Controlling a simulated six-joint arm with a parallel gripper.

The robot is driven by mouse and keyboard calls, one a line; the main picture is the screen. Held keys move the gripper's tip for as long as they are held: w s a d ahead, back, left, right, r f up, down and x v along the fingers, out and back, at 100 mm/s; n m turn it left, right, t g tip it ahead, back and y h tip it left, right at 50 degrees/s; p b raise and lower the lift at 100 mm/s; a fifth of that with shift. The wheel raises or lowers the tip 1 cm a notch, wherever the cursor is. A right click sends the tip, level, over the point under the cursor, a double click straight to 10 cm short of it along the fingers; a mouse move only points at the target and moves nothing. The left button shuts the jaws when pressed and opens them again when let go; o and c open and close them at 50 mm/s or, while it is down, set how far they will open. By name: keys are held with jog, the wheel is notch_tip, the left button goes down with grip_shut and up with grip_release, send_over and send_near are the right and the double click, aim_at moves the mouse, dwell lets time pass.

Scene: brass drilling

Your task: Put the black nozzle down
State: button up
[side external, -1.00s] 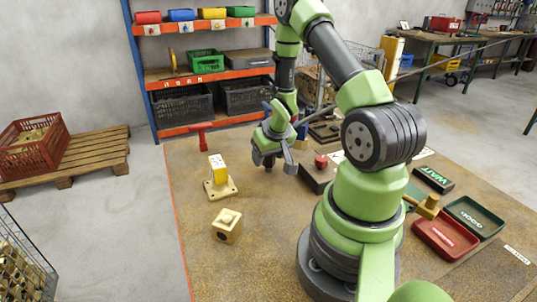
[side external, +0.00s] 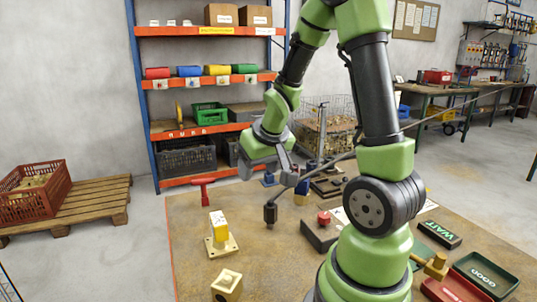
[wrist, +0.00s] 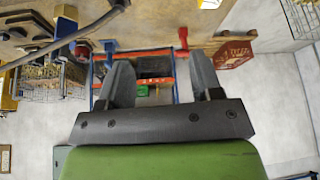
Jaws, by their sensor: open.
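The black nozzle (side external: 270,214) is upright on the brown work surface in the side external view, at the end of a thin dark hose (side external: 322,167). My gripper (side external: 266,172) is above the nozzle and clear of it. In the wrist view my two grey fingers (wrist: 160,85) are spread with nothing between them. The dark hose (wrist: 60,42) crosses the upper left of that view, and its end reaches the top edge.
A yellow-and-white block on a base (side external: 218,228) and a brass block (side external: 227,283) stand left of the nozzle. A red T-shaped tool (side external: 203,187) is behind. A dark block with a red knob (side external: 320,230) is to the right. The surface in front is bare.

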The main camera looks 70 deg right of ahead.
jog(key=s+a+r+n+t+y, duration=0.1)
jog(key=s+a+r, duration=0.3)
jog(key=a, duration=0.5)
jog(key=s+a+r+n+t+y, duration=0.1)
jog(key=s+a+r+y, duration=0.3)
jog(key=a+r, duration=0.4)
jog(key=shift+s+a+r+n+t, duration=0.2)
jog(key=shift+s+a+n+t, duration=0.2)
jog(key=shift+s, duration=0.1)
